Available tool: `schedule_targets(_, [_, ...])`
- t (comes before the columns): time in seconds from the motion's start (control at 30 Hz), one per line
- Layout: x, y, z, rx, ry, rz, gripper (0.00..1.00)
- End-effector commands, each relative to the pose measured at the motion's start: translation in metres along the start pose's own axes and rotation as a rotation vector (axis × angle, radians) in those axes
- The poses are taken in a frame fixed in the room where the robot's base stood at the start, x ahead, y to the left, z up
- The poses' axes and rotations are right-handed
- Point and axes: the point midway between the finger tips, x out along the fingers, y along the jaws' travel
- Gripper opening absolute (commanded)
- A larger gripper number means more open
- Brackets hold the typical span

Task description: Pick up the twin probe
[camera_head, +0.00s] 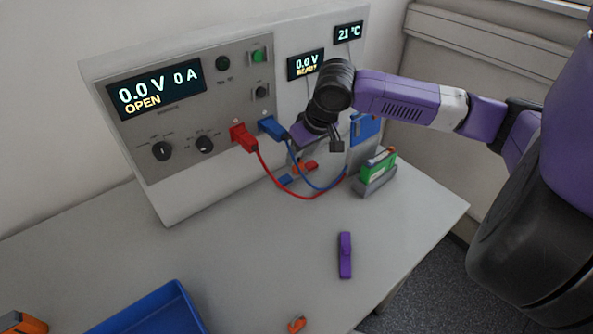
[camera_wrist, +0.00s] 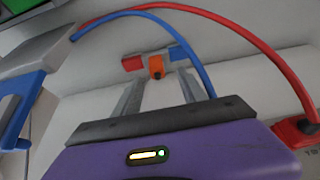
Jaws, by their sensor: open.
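The twin probe shows in the wrist view as an orange middle (camera_wrist: 156,66) with a red block on its left and a blue block on its right. In the head view its red part (camera_head: 311,166) and blue part (camera_head: 286,180) show low in front of the cycler, partly hidden by my gripper. My gripper (camera_wrist: 160,82) is open, its two grey fingers pointing at the probe with the orange middle between them in the picture. I cannot tell how much distance is left. In the head view the gripper (camera_head: 297,155) is beside the cycler's front.
The cycler (camera_head: 215,85) stands behind, with a red plug (camera_head: 243,138) and blue plug (camera_head: 271,127); their cables loop close around my gripper. A green battery (camera_head: 380,162) sits in a grey holder at right. A purple object (camera_head: 345,255) and blue tray (camera_head: 180,300) are on the table.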

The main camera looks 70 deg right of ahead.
Motion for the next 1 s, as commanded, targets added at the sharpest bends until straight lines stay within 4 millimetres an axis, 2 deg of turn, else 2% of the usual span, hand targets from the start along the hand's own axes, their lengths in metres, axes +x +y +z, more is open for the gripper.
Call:
schedule_targets(0.27, [0.035,0.005,-0.001,0.000,0.000,0.000,0.49])
schedule_targets(0.57, [0.040,0.004,-0.001,0.000,0.001,0.000,0.49])
schedule_targets(0.8, [0.039,0.004,-0.001,0.000,0.001,0.000,0.02])
schedule_targets(1.0, [0.039,0.004,-0.001,0.000,0.001,0.000,0.00])
